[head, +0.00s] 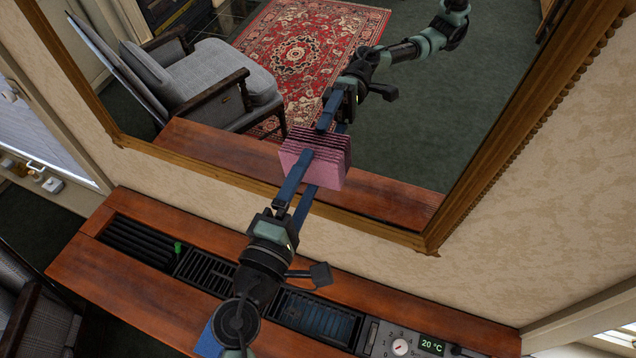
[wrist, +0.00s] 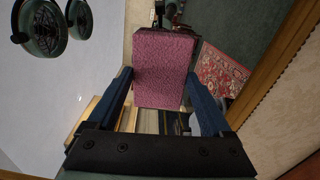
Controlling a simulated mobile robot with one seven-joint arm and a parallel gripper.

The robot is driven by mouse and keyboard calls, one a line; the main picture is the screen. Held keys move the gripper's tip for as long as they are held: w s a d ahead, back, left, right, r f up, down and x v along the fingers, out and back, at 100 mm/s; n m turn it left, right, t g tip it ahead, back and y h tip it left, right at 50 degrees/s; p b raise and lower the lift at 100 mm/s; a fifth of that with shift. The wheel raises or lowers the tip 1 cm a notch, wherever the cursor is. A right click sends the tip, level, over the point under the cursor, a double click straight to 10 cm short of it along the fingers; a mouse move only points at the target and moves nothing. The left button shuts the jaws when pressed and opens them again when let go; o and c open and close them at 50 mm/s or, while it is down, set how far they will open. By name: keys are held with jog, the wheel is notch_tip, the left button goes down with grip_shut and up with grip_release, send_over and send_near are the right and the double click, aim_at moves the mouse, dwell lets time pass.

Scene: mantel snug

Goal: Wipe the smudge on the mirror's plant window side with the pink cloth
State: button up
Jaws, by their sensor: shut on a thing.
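My gripper (head: 312,172) is shut on the pink cloth (head: 330,174), a thick folded block, near the lower part of the mirror. In the wrist view the cloth (wrist: 160,70) sits between the two blue fingers. The mirror has a brown wooden frame (head: 200,176) and reflects my arm, fingers and the cloth. Cloth and reflection nearly meet in the head view, so I cannot tell whether the cloth touches the glass. I cannot make out a smudge; the cloth and arm hide part of the glass.
A wooden mantel shelf (head: 130,222) with black grilles and a control panel (head: 400,343) reading 20 °C runs below the mirror. A small green object (head: 178,247) lies on a grille. A window ledge with small items (head: 50,184) is at left. The armchair and red rug above are reflections.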

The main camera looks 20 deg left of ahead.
jog(key=shift+a, duration=0.1)
jog(key=s+b, duration=0.2)
jog(key=s, duration=0.4)
dwell(0.5)
jog(key=shift+a+f, duration=0.1)
jog(key=shift+s+b, duration=0.65)
jog(key=shift+s, duration=0.85)
